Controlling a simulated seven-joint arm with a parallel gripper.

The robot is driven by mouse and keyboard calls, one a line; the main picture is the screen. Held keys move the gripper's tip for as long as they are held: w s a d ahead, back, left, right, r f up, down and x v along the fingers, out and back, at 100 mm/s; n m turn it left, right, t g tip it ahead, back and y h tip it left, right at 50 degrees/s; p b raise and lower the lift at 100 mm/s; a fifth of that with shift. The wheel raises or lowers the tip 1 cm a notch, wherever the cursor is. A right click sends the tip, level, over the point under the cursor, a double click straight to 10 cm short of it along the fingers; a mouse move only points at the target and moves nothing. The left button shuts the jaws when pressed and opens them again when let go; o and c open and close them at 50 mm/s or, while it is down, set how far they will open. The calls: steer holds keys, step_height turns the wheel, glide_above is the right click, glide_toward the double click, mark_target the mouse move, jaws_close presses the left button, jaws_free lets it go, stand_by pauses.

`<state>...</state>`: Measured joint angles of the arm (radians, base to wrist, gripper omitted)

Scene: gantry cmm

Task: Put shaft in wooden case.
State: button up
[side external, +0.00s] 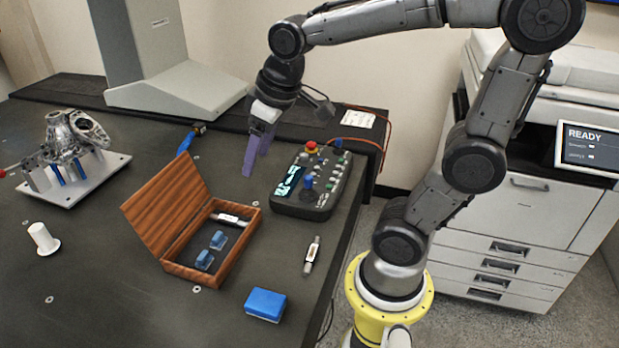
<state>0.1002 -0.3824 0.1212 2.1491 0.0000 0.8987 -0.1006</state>
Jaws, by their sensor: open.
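The wooden case (152,211) stands open on the dark table, its lid tilted up at the left. Inside lie two blue blocks and a slim pale-and-metal piece (230,219). A similar slim piece with dark ends (312,254) lies on the table right of the case. I cannot tell for sure which of these is the shaft. My gripper (256,164), with purple fingers, is open and empty, pointing down above the table behind the case, left of the control box.
A control box (318,202) with a red button and joystick sits right of the case. A blue box (265,305) lies at the front. A metal casting (70,140) stands on a plate at the left. The table between the cylinder and case is mostly clear.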

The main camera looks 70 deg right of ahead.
steer(key=s+a+f+t, duration=0.1)
steer(key=s+a, duration=0.1)
steer(key=s, duration=0.8)
steer(key=shift+s+a+f+t, duration=0.3)
steer(key=shift+s+a, duration=0.05)
stand_by(0.4)
